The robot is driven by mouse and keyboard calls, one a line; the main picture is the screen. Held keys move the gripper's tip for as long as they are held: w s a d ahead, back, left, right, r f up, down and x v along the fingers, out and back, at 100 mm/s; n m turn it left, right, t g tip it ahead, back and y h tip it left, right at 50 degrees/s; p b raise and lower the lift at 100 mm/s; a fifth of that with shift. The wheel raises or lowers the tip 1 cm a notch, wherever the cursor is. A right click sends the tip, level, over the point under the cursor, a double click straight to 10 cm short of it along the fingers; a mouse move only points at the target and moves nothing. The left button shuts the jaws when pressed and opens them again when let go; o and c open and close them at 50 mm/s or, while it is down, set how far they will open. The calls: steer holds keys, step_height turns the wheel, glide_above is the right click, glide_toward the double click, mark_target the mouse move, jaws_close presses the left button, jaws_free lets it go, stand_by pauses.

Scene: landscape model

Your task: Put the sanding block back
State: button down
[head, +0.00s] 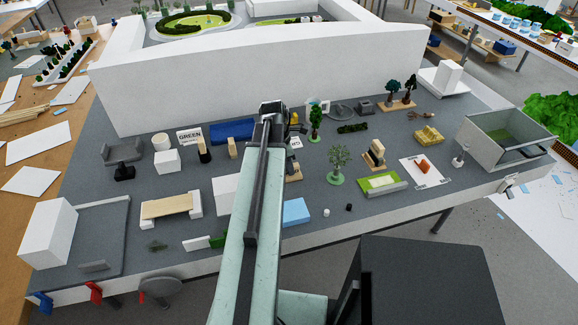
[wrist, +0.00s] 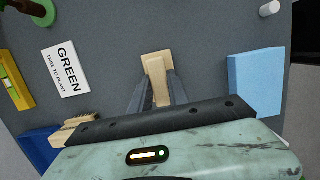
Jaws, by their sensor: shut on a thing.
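The sanding block, a pale wooden block (wrist: 156,66), is between the fingers of my gripper (wrist: 157,88) in the wrist view. The dark fingers are shut on it from both sides, and its far end sticks out past them. It is over the grey tabletop, and I cannot tell whether it touches the surface. In the head view my arm hides most of the gripper.
A white GREEN card (wrist: 66,71) and a dark blue piece (wrist: 38,152) lie left of the gripper, a light blue block (wrist: 256,82) right. A white cylinder (wrist: 269,8) stands beyond.

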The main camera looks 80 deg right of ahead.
steer(key=c, duration=1.2)
jaws_free()
steer(key=shift+r, duration=0.1)
steer(key=p+v, duration=0.7)
steer(key=p, duration=0.1)
steer(key=shift+w+r, duration=0.1)
steer(key=shift+r, duration=0.3)
steer(key=shift+f, duration=0.15)
